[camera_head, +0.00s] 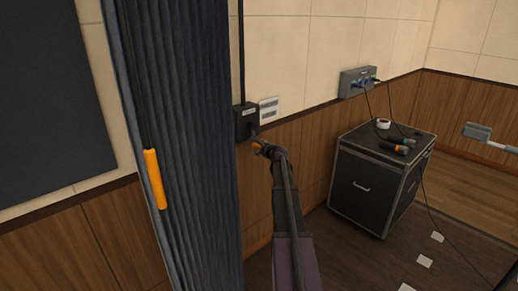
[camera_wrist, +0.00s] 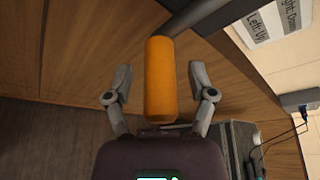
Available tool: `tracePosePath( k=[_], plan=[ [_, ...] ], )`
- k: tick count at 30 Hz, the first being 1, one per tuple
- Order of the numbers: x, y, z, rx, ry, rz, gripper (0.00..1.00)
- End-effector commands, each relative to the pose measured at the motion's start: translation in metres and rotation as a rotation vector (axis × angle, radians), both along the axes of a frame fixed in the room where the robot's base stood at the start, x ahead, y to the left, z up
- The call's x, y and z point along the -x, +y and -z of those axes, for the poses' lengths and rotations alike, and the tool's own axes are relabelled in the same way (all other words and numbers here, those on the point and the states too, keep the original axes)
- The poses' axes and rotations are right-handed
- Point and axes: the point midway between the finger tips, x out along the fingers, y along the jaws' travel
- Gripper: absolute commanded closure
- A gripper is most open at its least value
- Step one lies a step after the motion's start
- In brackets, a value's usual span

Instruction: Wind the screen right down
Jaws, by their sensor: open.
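A black winder box (camera_head: 247,122) is on the wall, with a dark vertical line running up from it. A white label beside it (camera_head: 268,109) shows partly in the wrist view (camera_wrist: 268,18), where words like "Left: Up" and "Right: Down" can be read. The crank's orange grip (camera_wrist: 160,80) lies between the fingers of my gripper (camera_wrist: 158,76), with a dark crank arm (camera_wrist: 197,17) leading up and right. My gripper (camera_head: 262,147) is open, one finger each side of the grip with visible gaps. The screen itself cannot be identified for sure.
A dark panel (camera_head: 50,95) is on the far-left wall. A black flight case (camera_head: 365,190) stands right, below a grey wall box (camera_head: 357,82) with cables.

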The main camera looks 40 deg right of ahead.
Motion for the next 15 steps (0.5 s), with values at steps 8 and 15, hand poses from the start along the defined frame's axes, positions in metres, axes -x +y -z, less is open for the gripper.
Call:
tracePosePath(
  k=[8,15],
  plan=[
    [0.0001,0.0002,0.0000,0.000,0.000,0.000,0.85],
    [0.0000,0.0000,-0.0001,-0.001,0.000,0.000,1.00]
  ],
)
